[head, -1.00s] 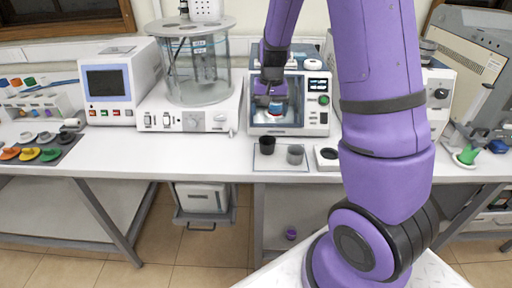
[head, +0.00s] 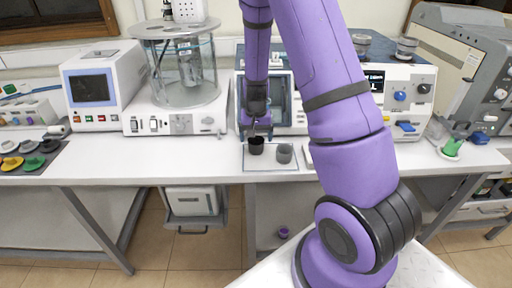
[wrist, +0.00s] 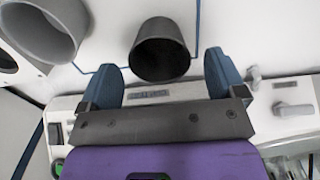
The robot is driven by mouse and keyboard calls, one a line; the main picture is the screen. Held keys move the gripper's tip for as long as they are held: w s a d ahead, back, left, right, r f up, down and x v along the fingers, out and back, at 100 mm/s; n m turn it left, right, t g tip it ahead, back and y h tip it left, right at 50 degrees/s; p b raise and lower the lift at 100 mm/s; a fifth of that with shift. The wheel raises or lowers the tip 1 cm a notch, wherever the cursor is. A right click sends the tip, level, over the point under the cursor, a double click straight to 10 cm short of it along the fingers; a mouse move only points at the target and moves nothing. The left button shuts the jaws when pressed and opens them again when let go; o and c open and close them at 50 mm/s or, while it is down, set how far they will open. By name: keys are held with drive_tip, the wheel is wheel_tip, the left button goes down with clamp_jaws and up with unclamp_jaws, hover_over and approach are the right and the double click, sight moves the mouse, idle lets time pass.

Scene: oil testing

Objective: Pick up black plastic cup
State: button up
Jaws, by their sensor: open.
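The black plastic cup (head: 256,146) stands upright on an outlined mat (head: 268,168) on the white bench. In the wrist view the black cup (wrist: 160,48) shows its open mouth and appears between my blue fingertips, with a gap on each side. My gripper (head: 255,132) is open and empty, pointing down just above and behind the cup in the head view. The wrist view also shows my gripper (wrist: 163,68) with its fingers spread. I cannot tell whether the fingertips are down to the cup's height.
A grey cup (head: 284,153) stands just right of the black cup. Behind are a glass-cylinder apparatus (head: 185,75), a box with a screen (head: 98,88) and a white instrument (head: 402,95) with knobs. The bench left of the mat is clear.

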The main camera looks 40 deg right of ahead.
drive_tip(key=shift+f, duration=1.25)
drive_tip(key=c, duration=1)
drive_tip(key=shift+r, duration=0.15)
